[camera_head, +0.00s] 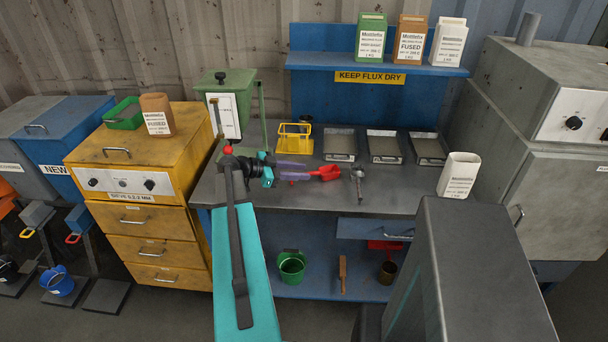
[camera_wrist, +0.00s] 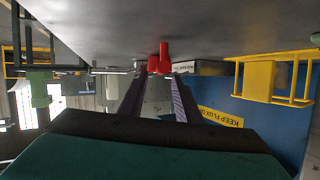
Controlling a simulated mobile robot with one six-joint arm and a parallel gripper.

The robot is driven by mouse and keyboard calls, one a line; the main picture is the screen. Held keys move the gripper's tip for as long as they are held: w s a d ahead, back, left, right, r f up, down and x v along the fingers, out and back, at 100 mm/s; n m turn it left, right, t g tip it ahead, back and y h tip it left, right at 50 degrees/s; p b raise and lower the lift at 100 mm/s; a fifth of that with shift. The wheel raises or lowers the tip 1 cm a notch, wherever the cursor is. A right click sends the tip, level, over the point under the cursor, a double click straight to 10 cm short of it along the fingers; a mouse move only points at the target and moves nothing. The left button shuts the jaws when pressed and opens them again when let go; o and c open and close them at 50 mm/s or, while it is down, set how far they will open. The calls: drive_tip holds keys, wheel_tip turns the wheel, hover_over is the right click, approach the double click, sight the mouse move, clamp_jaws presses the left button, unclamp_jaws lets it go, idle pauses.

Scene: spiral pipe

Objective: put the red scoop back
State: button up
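The red scoop (camera_head: 325,173) lies on the grey bench top, its handle end toward my gripper. My gripper (camera_head: 306,171) is low over the bench, left of the scoop, with its two purple fingers pointing at it. In the wrist view, which is upside down, the fingers (camera_wrist: 160,78) are spread apart with a gap between them. The red scoop (camera_wrist: 162,57) shows at the far end of that gap, in line with it. I cannot tell whether the fingertips overlap the handle.
A yellow frame (camera_head: 294,138) stands behind my gripper. Several grey trays (camera_head: 340,145) line the back of the bench. A metal tool (camera_head: 357,180) lies right of the scoop, and a white container (camera_head: 459,175) stands at the bench's right end. The front middle is clear.

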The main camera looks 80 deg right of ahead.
drive_tip(key=shift+b+v, duration=0.7)
drive_tip(key=shift+v, duration=1.8)
